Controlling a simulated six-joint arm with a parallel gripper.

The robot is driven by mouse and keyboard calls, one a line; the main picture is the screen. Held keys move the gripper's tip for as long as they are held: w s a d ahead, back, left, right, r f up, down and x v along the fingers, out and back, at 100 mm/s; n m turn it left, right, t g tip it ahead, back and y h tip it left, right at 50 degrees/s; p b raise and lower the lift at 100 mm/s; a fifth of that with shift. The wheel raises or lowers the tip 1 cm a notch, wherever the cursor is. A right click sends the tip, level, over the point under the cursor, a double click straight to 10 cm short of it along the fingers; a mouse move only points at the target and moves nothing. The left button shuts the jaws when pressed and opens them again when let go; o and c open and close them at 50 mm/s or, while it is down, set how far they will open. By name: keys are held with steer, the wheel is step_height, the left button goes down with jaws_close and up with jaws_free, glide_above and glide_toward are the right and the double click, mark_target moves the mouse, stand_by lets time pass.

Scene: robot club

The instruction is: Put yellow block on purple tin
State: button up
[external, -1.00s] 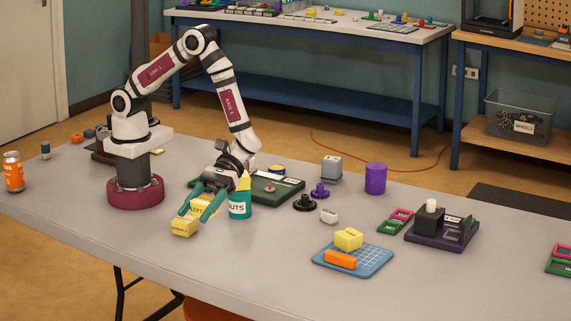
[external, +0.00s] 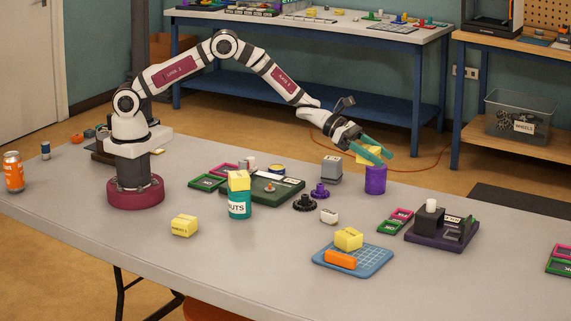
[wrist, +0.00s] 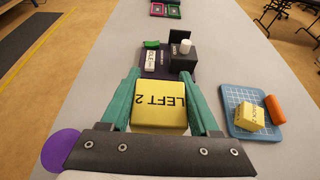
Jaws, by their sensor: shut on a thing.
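My gripper (external: 379,156) is shut on a yellow block (external: 365,154). In the wrist view, this yellow block (wrist: 160,103) sits between the teal fingers, its top reading "LEFT 2". The purple tin (external: 375,180) stands upright on the table. In the wrist view, the purple tin's top (wrist: 59,151) is at the lower left, beside the block and partly hidden by my gripper body.
Other yellow blocks are on the table (external: 184,225), on the teal nuts tin (external: 239,180) and on the blue tray (external: 380,256) beside an orange piece (external: 340,260). A grey block (external: 331,168) and dark gears (external: 304,203) stand left of the purple tin.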

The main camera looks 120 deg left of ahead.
steer(key=s+a+r+n+g+y, duration=0.1)
steer(key=s+a+n+y, duration=0.15)
steer(key=a, duration=0.45)
steer(key=s+a+r+n+y, duration=0.1)
steer(key=a+n+y, duration=0.15)
steer(key=a, duration=0.45)
glide_above(376, 178)
steer(key=w+a, duration=0.1)
steer(key=a, duration=0.3)
steer(key=f, duration=0.8)
steer(key=shift+w+d+f, duration=0.1)
steer(key=shift+w, duration=0.1)
steer(key=shift+f, duration=0.1)
steer(key=o, duration=1.4)
steer(key=shift+m, duration=0.3)
